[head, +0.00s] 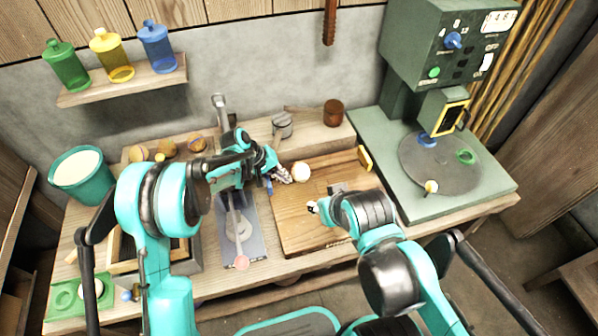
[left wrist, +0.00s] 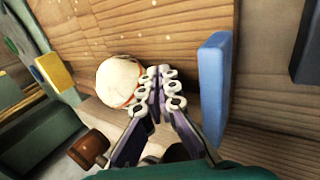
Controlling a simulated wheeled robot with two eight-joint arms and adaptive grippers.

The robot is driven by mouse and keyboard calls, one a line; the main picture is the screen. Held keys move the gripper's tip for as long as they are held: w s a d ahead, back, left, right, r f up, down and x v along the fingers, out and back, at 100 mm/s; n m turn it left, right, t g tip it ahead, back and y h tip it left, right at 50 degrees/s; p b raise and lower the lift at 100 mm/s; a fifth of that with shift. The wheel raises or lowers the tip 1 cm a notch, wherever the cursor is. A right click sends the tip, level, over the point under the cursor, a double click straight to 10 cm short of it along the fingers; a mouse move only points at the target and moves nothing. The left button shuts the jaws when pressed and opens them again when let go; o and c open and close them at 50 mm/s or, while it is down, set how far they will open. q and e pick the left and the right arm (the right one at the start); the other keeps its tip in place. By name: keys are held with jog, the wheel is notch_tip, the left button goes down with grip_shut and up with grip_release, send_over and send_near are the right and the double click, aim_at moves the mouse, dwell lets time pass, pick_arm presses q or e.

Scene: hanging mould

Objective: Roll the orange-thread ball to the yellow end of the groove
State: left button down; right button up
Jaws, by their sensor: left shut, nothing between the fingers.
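A cream ball (head: 301,172) rests on the wooden board (head: 300,225) near its far edge. In the left wrist view the ball (left wrist: 120,80) shows a thin orange-red line on the side facing my fingers. A yellow block (head: 365,158) marks the board's right end; it also shows in the left wrist view (left wrist: 55,74). A blue block (left wrist: 213,82) marks the opposite end. My left gripper (head: 287,176) is shut and empty, its tips just left of the ball, touching or nearly touching it. My right gripper (head: 314,207) is over the board, its fingers mostly hidden by its arm.
Several balls (head: 167,148) sit at the back left of the table. A brown cylinder (head: 333,112) stands behind the board. A green machine with a round plate (head: 440,163) stands to the right. A grey metal fixture (head: 238,225) lies left of the board.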

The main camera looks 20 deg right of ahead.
aim_at(341, 170)
pick_arm(q)
jog(key=d, duration=1.8)
jog(key=shift+d+b, duration=0.2)
jog(key=shift+b, duration=0.2)
jog(key=shift+a+r+p, duration=0.2)
jog(key=shift+a+r, duration=0.2)
jog(key=shift+a, duration=0.4)
jog(key=shift+a+r+p, duration=0.15)
jog(key=shift+a+r, duration=0.25)
jog(key=shift+a, duration=0.35)
notch_tip(341, 170, up, 7)
jog(key=p, duration=0.4)
jog(key=shift+f, duration=0.1)
